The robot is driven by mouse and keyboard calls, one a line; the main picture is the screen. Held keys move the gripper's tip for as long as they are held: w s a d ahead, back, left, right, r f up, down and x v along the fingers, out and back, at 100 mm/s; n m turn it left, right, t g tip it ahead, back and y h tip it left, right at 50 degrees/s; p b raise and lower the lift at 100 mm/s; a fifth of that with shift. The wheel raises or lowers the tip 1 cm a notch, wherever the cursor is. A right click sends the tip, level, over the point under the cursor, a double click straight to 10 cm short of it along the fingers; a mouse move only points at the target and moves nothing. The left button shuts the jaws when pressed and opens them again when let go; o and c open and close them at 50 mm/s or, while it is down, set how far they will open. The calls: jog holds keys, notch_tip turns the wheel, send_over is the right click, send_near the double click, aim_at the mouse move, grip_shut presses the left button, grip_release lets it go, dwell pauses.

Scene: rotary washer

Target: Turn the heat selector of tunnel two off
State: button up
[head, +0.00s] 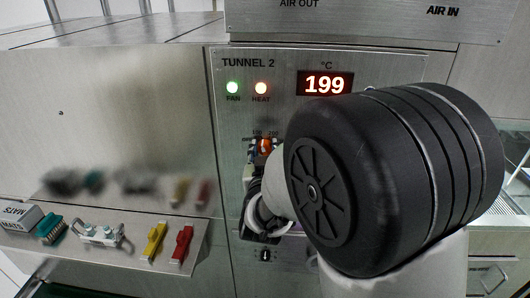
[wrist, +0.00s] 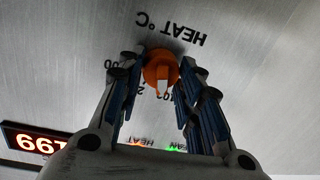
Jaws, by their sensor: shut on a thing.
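The tunnel two panel (head: 225,115) fills the middle of the head view. Its heat selector is an orange knob with a pale pointer mark, clear in the wrist view (wrist: 160,72) and partly visible in the head view (head: 265,146) beside my arm. My gripper (wrist: 160,78) is at the panel with its blue fingers on either side of the orange knob, shut on it. In the wrist view the panel appears upside down, with "HEAT °C" above the knob. Some scale numbers around the knob are hidden by the fingers, so the exact setting cannot be read.
The red display (head: 325,84) reads 199. The green fan lamp (head: 232,88) and the orange-red heat lamp (head: 261,88) are lit. A small black switch (head: 265,256) sits below my gripper.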

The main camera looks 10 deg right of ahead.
jog(key=n+p, duration=0.1)
jog(key=n, duration=0.1)
jog(key=n+p, duration=0.1)
jog(key=n, duration=0.2)
jog(key=shift+a+r, duration=0.15)
jog(key=shift+r, duration=0.05)
jog(key=shift+w+f+n+g+h+p, duration=0.1)
jog(key=shift+n+g+h+p, duration=0.3)
jog(key=shift+n+p, duration=1.25)
jog(key=shift+n+b, duration=0.55)
jog(key=shift+n, duration=0.1)
jog(key=o, duration=1.1)
jog(key=shift+f, duration=0.1)
jog(key=v, duration=0.7)
jog(key=shift+s+a, duration=0.15)
jog(key=shift+s, duration=0.15)
